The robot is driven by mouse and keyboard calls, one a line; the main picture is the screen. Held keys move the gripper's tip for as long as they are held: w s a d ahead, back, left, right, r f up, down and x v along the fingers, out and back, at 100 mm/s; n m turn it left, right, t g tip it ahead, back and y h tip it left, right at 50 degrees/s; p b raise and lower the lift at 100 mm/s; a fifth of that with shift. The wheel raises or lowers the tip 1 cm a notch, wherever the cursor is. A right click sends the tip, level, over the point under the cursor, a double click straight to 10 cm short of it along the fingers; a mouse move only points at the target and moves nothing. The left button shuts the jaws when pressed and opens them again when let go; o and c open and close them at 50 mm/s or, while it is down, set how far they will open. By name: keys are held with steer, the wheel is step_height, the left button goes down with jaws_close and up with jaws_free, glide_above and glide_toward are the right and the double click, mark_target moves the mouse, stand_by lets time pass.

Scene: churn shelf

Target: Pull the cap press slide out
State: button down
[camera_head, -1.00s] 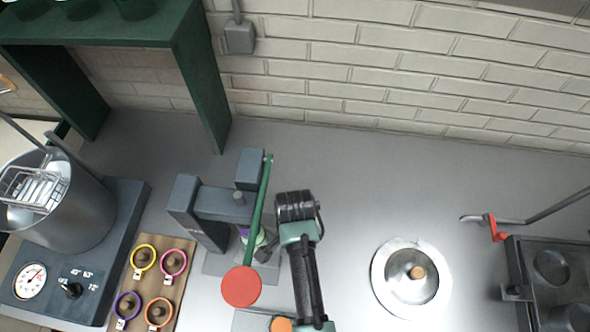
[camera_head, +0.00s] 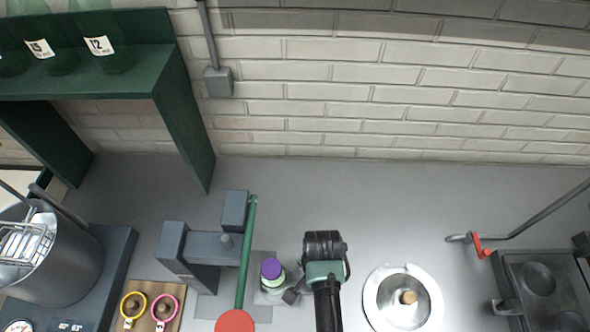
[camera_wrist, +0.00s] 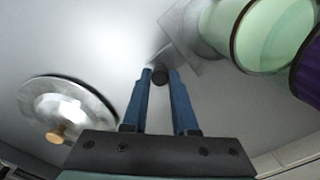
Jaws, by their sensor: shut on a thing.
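The cap press (camera_head: 190,245) is a dark grey stand with a green lever (camera_head: 247,250) ending in a red knob (camera_head: 235,321). A pale green bottle with a purple cap (camera_head: 272,268) stands on the light grey slide, to the right of the lever and clear of the press head. In the wrist view, the bottle (camera_wrist: 245,35) is at the top right, beside the slide plate (camera_wrist: 188,42). My gripper (camera_wrist: 160,74) is shut on the slide's small dark knob (camera_wrist: 160,80), between its blue fingers. In the head view my wrist hides part of this grip.
A round metal lid (camera_head: 380,303) with a wooden knob lies to the right of my arm. A dark mould block (camera_head: 548,290) and a red-handled crank (camera_head: 478,247) are farther right. Colored rings (camera_head: 133,306), a pot (camera_head: 50,262) and a green shelf (camera_head: 185,120) are left.

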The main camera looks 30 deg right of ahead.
steer(key=s+d, duration=0.1)
steer(key=d, duration=0.1)
steer(key=s+d, duration=0.1)
steer(key=d, duration=0.1)
steer(key=shift+s+p, duration=0.3)
steer(key=shift+s, duration=0.1)
steer(key=c, duration=0.7)
jaws_free()
step_height(320, 180, up, 13)
steer(key=shift+b, duration=0.8)
